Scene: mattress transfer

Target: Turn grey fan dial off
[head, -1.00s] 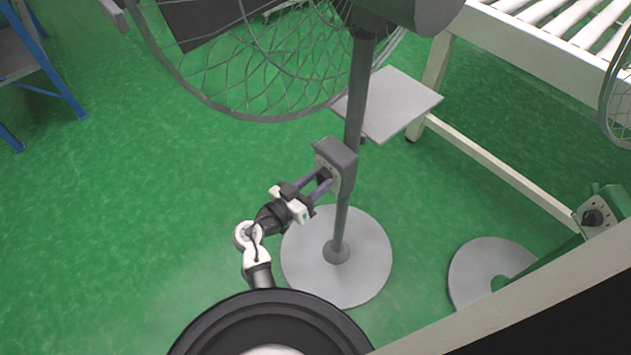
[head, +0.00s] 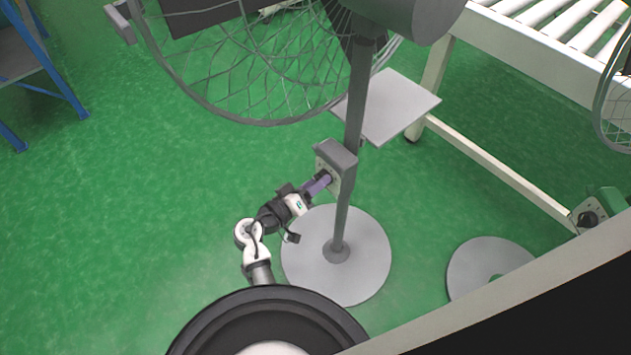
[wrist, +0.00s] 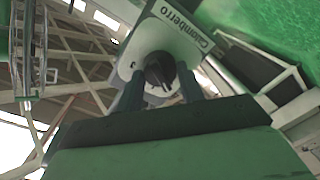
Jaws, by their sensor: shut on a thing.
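The grey fan (head: 357,90) stands upright on a round grey base (head: 365,270), with a grey control box (head: 338,153) partway up its pole. In the wrist view the box face (wrist: 187,22) carries the word "Calomberro" and a black dial (wrist: 160,68). My gripper (head: 324,181) is at the front of the box in the head view. In the wrist view my gripper (wrist: 160,88) has one finger on each side of the dial and is shut on it. The fingers hide part of the dial in the head view, and I cannot read its setting.
A white roller conveyor (head: 520,50) is behind at the upper right. A blue-framed rack (head: 55,75) is at the left. The green floor between is clear.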

